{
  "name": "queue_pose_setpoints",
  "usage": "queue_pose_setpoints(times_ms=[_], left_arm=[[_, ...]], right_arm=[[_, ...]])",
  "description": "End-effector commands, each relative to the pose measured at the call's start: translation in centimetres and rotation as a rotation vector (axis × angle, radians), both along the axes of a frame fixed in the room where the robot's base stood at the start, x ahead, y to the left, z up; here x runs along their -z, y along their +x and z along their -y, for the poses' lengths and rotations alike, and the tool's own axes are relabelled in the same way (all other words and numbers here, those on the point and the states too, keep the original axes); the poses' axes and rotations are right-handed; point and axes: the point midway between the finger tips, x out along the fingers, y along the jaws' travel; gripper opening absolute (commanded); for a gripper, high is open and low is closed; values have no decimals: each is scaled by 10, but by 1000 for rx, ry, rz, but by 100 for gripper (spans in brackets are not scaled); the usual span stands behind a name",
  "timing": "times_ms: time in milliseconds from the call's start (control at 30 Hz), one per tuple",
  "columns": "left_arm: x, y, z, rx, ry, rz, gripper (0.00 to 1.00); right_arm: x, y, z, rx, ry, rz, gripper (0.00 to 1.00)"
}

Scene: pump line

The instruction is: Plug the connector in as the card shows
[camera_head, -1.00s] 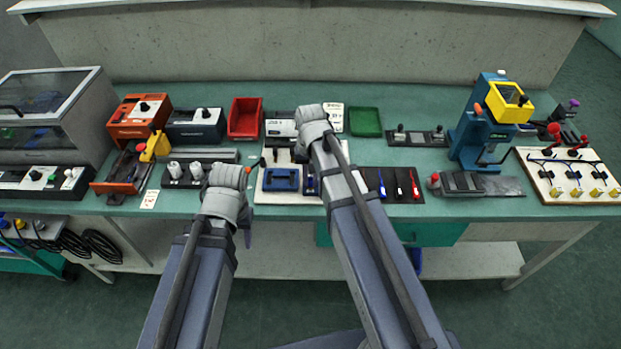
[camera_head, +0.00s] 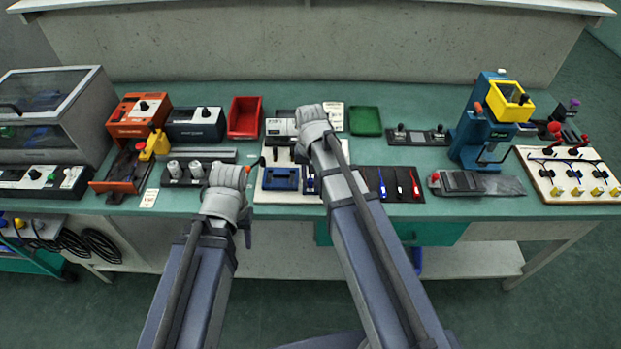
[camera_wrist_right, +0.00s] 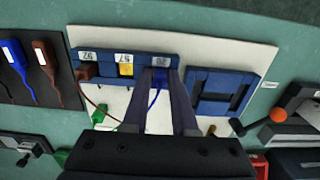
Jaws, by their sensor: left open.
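In the right wrist view my right gripper (camera_wrist_right: 158,78) has its two dark fingers on either side of a blue connector (camera_wrist_right: 159,84) at the socket marked 20 of a blue socket strip (camera_wrist_right: 112,62). The fingers look closed on it, and its blue cable hangs between them. A brown connector (camera_wrist_right: 86,71) sits at the far left socket, and a yellow piece (camera_wrist_right: 126,69) is at the middle one. A green connector (camera_wrist_right: 104,116) lies below. In the head view my left gripper (camera_head: 247,236) is open in front of the bench edge. A white card (camera_head: 333,115), unreadable, stands behind the board.
A blue frame-like block (camera_wrist_right: 221,94) stands beside the strip on the white board (camera_wrist_right: 232,51). Red (camera_head: 244,117) and green (camera_head: 366,121) bins stand behind. Orange equipment (camera_head: 127,172) is at left.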

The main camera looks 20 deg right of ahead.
Motion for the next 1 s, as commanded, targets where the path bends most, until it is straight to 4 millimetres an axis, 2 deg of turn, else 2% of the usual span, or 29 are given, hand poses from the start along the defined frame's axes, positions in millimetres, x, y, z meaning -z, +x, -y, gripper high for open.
queue_pose_setpoints(times_ms=[367, 1000], left_arm=[[-1, 0, 0, 0, 0, 0, 50], [-26, 0, 0, 0, 0, 0, 50]], right_arm=[[-1, 0, 0, 0, 0, 1, 31], [-26, 0, 0, 0, 0, 1, 31]])
